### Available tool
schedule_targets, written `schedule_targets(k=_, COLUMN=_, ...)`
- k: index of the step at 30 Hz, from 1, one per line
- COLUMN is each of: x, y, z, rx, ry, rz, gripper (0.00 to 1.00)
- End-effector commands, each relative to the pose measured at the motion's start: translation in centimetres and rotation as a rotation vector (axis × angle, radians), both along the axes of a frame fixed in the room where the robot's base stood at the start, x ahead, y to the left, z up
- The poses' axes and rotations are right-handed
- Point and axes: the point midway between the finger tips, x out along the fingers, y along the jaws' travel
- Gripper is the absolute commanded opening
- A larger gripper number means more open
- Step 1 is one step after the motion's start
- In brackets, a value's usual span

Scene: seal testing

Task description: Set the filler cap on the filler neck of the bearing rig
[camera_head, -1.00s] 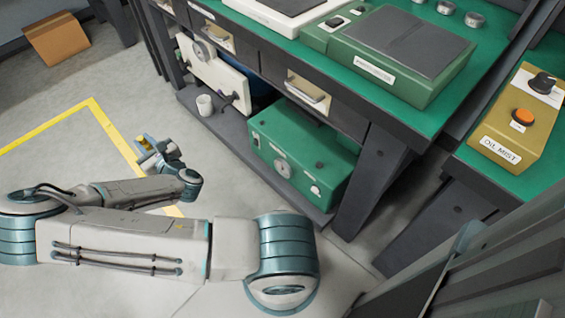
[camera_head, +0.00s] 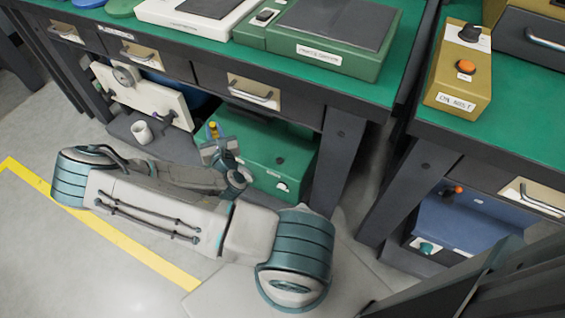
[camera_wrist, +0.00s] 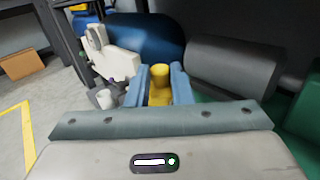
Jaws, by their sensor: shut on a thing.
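My gripper (camera_head: 214,140) is in front of the lower shelf, by the green box. In the wrist view its blue fingers (camera_wrist: 161,82) are shut on a yellow filler cap (camera_wrist: 160,76), with a round knob on top. In the head view only a small yellow bit of the cap (camera_head: 213,127) shows. What looks like the bearing rig, a white plate with a gauge (camera_head: 141,92), stands on the lower shelf; in the wrist view its white body (camera_wrist: 121,63) is left of the cap.
A green box (camera_head: 285,150) is behind and right of my gripper. The bench top (camera_head: 375,80) overhangs the shelf. A blue drum (camera_wrist: 150,38) and grey cylinder (camera_wrist: 235,68) lie behind.

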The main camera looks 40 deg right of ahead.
Motion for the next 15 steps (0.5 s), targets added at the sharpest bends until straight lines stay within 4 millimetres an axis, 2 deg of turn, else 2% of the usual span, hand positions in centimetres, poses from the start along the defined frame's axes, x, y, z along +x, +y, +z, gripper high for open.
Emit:
schedule_targets(k=1, x=-2.1, y=-2.7, z=-1.9, rx=0.002, ry=0.009, rz=-0.1, gripper=0.0)
schedule_targets(k=6, x=-9.9, y=-9.4, z=-5.6, rx=0.005, ry=0.013, rz=-0.412, gripper=0.0)
schedule_targets(k=9, x=-14.4, y=-11.9, z=-7.0, rx=-0.003, ry=0.016, rz=-0.569, gripper=0.0)
schedule_targets(k=12, x=-18.0, y=-13.4, z=-7.9, rx=-0.014, ry=0.018, rz=-0.69, gripper=0.0)
schedule_targets(k=15, x=-20.5, y=-14.1, z=-8.4, rx=-0.022, ry=0.018, rz=-0.769, gripper=0.0)
